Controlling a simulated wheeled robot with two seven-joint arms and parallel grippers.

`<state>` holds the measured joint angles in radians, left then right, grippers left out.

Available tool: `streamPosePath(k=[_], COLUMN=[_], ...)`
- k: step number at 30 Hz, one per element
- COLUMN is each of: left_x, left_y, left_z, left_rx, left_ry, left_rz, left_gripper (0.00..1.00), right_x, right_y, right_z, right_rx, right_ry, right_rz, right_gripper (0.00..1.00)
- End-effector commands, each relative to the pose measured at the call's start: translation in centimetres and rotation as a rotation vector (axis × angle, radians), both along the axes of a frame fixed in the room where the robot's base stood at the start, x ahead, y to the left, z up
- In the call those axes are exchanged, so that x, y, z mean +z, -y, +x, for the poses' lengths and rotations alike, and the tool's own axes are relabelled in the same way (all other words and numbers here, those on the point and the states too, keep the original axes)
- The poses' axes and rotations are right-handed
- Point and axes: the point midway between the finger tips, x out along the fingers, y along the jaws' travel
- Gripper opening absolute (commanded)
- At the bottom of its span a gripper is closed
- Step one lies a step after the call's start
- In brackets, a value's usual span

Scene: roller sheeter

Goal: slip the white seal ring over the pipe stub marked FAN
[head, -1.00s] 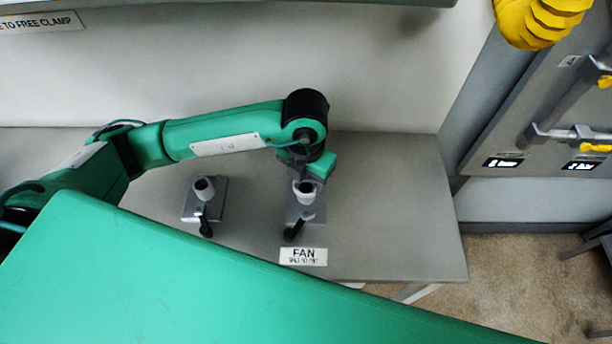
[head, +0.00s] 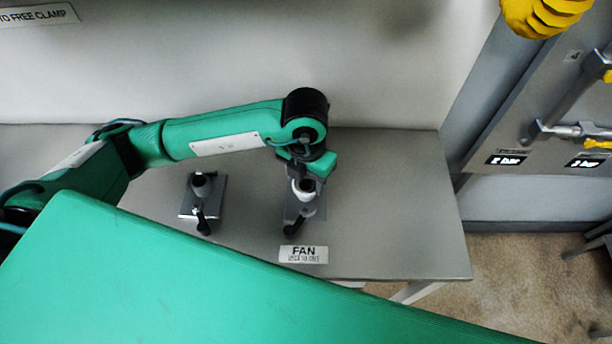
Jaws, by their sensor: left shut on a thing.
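The FAN pipe stub (head: 306,211) stands upright on a grey block with a black lever, behind a white FAN label (head: 303,254). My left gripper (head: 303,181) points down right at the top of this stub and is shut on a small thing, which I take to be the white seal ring. A pale band shows around the dark opening there; I cannot tell ring from stub rim, or whether the ring is around the stub or just above it. The fingertips are small and partly hidden by my wrist. My right gripper is out of view.
The table's right side is clear. A grey panel (head: 545,120) with handles and a yellow part (head: 540,15) are at the right. A pale wall is behind.

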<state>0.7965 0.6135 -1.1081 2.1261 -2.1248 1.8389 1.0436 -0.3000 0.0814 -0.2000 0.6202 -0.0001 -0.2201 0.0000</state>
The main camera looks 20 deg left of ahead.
Motion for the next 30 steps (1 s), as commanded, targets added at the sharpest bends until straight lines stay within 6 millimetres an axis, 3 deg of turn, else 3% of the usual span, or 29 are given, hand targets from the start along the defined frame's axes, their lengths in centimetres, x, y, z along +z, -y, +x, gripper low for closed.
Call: streamPosePath(k=[12, 13, 16, 17, 26, 30], left_x=[-0.3, -0.3, -0.3, -0.3, -0.2, 1.1], left_y=[0.0, 0.0, 0.0, 0.0, 0.0, 0.0], left_z=[0.0, 0.0, 0.0, 0.0, 0.0, 0.1], left_rx=[0.000, 0.000, 0.000, 0.000, 0.000, -0.001], left_ry=[0.000, 0.000, 0.000, 0.000, 0.001, 0.004], left_rz=[0.000, 0.000, 0.000, 0.000, 0.000, -0.001], left_gripper=[0.33, 0.58, 0.78, 0.80, 0.80, 0.80], right_x=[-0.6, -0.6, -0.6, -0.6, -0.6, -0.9], right_y=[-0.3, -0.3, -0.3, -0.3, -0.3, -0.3], right_z=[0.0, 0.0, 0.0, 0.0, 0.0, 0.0], right_rx=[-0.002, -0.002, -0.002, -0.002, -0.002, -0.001], right_ry=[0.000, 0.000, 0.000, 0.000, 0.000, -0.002], right_rz=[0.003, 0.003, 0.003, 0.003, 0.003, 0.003], right_gripper=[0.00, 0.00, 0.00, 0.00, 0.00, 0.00])
